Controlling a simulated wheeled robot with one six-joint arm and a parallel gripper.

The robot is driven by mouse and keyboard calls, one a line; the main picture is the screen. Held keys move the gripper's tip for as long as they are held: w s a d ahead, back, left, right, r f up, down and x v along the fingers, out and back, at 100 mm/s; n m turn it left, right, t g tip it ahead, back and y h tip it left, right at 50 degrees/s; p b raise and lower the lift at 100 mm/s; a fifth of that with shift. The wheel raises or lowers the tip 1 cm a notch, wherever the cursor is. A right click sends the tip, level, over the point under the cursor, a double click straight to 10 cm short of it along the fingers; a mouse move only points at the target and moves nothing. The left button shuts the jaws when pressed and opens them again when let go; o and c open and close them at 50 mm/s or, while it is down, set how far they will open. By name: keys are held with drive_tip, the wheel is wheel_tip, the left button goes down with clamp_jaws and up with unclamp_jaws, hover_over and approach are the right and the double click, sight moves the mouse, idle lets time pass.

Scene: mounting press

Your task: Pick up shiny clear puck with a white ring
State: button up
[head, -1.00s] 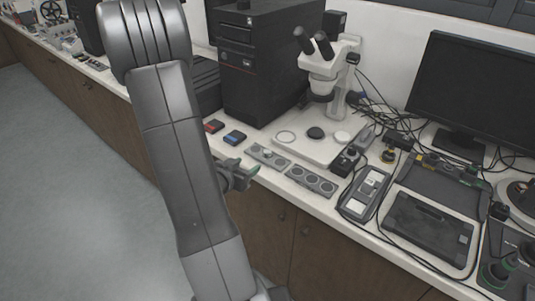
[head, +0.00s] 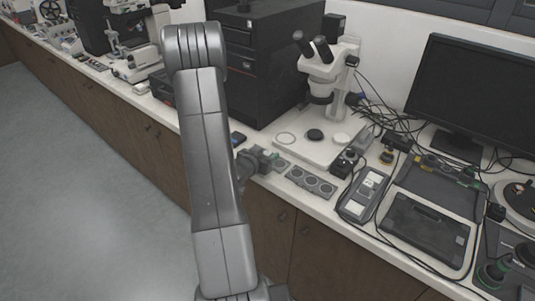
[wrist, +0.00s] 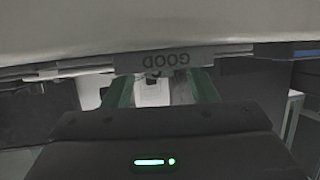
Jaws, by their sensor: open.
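I cannot make out the clear puck with a white ring for sure in either view. A grey tray (head: 284,166) with round wells lies at the bench's front edge, partly hidden behind my gripper (head: 266,159). My gripper is at the bench edge, close to the first tray. In the wrist view my gripper (wrist: 163,90) has its two green fingers apart, with nothing seen between them. An upside-down "GOOD" label (wrist: 165,60) shows just beyond the fingers.
A microscope (head: 322,75) stands behind the trays, its pale base carrying round discs. A meter (head: 363,194) and cables crowd the right. The floor (head: 90,190) is clear.

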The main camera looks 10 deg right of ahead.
drive_tip(key=c, duration=1.1)
